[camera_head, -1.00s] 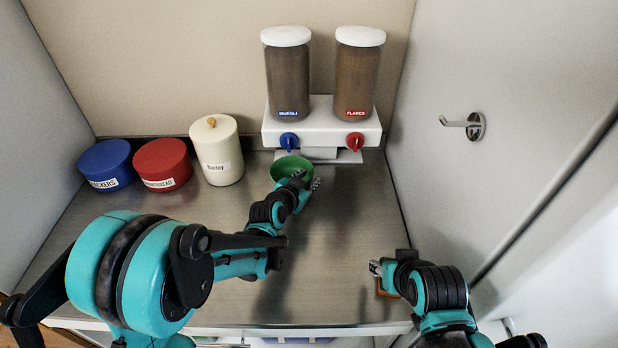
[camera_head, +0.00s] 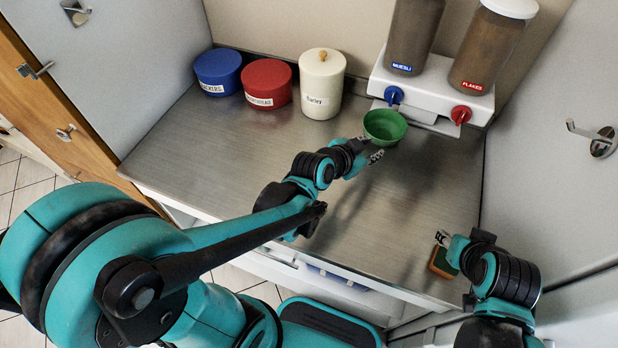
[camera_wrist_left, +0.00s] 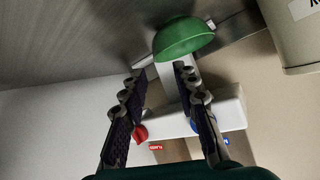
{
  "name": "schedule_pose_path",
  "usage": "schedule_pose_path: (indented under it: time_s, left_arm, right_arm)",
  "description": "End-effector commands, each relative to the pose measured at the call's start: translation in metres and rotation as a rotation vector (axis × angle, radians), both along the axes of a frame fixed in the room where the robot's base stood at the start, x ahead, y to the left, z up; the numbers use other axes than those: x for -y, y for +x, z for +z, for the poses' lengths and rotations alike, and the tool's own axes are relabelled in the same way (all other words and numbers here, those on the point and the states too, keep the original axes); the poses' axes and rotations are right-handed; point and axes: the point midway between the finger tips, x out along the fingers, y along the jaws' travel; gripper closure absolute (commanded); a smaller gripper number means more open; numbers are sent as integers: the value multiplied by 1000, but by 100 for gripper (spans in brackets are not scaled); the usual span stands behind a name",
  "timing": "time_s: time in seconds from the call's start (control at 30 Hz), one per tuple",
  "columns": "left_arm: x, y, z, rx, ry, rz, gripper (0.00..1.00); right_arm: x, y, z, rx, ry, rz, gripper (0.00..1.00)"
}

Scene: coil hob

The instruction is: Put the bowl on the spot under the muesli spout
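The green bowl (camera_head: 385,127) stands upright on the counter in front of the dispenser, below the blue muesli knob (camera_head: 394,95). It overlaps the front of the pale plate (camera_head: 441,126) under the spouts; how far it covers the muesli spot is hidden. My left gripper (camera_head: 367,153) is open and empty, just short of the bowl. In the left wrist view the bowl (camera_wrist_left: 184,38) lies beyond the two spread fingertips (camera_wrist_left: 160,78), apart from them. My right gripper (camera_head: 443,239) is low at the counter's front right; its fingers are too small to judge.
Blue (camera_head: 218,70), red (camera_head: 267,82) and cream (camera_head: 322,83) canisters stand at the back left. The flakes jar (camera_head: 488,50) is right of the muesli jar (camera_head: 412,38). The counter's middle is clear.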

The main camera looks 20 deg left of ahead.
Motion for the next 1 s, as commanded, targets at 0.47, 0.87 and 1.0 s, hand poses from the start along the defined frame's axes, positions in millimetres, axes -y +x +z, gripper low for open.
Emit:
schedule_pose_path:
  time_s: [0.47, 0.87, 1.0]
  left_arm:
    - [-107, -156, 6, -413, -68, 445, 70]
    - [-118, -175, 4, -449, -75, 510, 70]
    - [-118, -174, 4, -448, -75, 510, 70]
  right_arm:
    - [0, 0, 0, 0, 0, 0, 60]
    - [0, 0, 0, 0, 0, 0, 60]
    - [0, 0, 0, 0, 0, 0, 60]
